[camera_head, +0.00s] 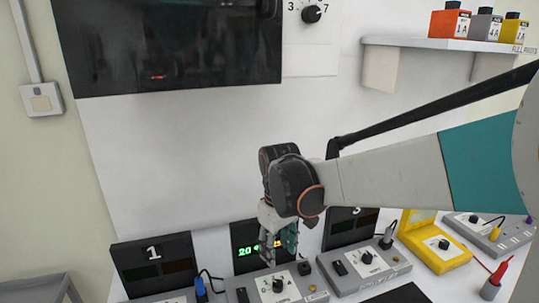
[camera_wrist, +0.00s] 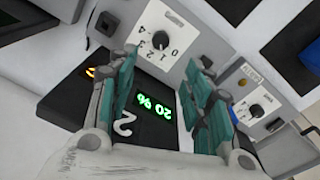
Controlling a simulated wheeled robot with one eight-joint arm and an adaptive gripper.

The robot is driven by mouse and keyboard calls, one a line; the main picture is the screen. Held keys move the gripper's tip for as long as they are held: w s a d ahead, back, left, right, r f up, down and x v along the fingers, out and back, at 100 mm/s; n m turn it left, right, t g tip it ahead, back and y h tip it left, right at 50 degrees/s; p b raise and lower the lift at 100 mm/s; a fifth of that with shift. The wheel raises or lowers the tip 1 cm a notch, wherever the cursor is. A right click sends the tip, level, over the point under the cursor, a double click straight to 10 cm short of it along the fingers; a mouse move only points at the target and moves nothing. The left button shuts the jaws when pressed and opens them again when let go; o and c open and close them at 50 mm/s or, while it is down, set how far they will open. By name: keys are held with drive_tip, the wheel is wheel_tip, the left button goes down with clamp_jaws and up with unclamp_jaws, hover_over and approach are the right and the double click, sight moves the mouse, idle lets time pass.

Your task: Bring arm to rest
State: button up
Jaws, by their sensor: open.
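My gripper (camera_head: 281,232) is in the head view, at the end of my raised arm, pointing down in front of the middle display panel. In the wrist view my gripper (camera_wrist: 160,88) shows two teal-padded fingers set wide apart, with nothing held between them. Between the fingers lie a black display (camera_wrist: 148,108) with green digits reading about 20 and a control box with a black knob (camera_wrist: 160,40). The same display (camera_head: 250,246) is partly hidden behind my gripper in the head view. I cannot tell how close the fingers are to the panel.
Display 1 (camera_head: 155,263) stands left, with a blue plug (camera_head: 200,287) beside it. Another control box (camera_head: 366,265) and a yellow device (camera_head: 436,243) are to the right. A red probe (camera_head: 495,277) is at far right. A wall shelf (camera_head: 440,43) holds bottles.

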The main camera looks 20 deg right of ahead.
drive_tip(key=s+r+m+t, duration=0.4)
drive_tip(key=s+t, duration=0.2)
drive_tip(key=s, duration=0.8)
drive_tip(key=shift+s+d+r+t, duration=0.15)
drive_tip(key=shift+s+r+t, duration=0.05)
drive_tip(key=shift+s+t, duration=0.1)
idle(0.4)
